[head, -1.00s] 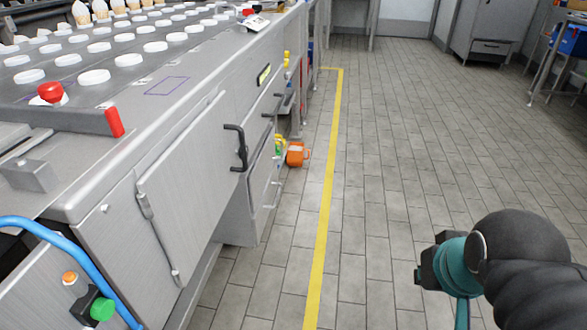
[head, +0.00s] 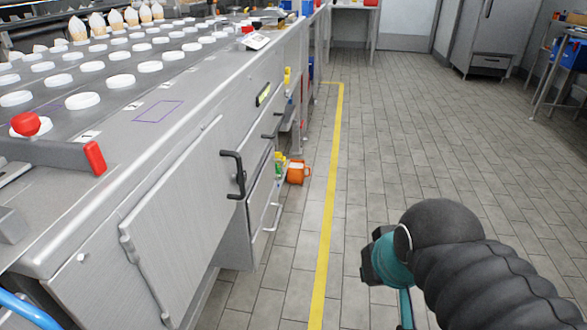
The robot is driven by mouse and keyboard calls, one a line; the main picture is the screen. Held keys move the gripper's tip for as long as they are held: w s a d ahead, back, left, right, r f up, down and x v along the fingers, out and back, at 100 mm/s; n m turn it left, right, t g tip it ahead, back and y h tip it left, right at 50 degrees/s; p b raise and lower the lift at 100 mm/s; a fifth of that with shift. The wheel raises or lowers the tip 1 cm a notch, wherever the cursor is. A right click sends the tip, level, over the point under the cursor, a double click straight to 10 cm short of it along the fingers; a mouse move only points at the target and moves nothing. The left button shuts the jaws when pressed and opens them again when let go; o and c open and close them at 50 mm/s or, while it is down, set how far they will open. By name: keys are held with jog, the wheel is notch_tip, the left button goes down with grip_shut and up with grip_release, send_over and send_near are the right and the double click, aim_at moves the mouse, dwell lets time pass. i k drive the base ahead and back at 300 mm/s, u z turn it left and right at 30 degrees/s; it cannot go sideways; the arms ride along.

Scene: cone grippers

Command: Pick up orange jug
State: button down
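The orange jug (head: 297,173) is small in the head view, left of the yellow floor line, beside the steel machine. It appears to be at or near the floor by the machine's far cabinet; its exact support is hard to tell. Its top looks open with something pale inside. My arm, dark and ribbed with a teal joint, reaches in from the lower right, well apart from the jug. My gripper's fingertips cannot be made out.
The long steel machine (head: 190,190) fills the left, with black handles (head: 233,175) sticking out and a red knob (head: 27,124) on top. Yellow and green items (head: 281,162) sit beside the jug. The tiled floor (head: 420,160) right of the yellow line (head: 330,200) is clear.

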aim_at(296, 171)
jog(key=i, duration=0.65)
jog(key=z, duration=1.15)
jog(key=i, duration=2.95)
jog(key=u, duration=3.5)
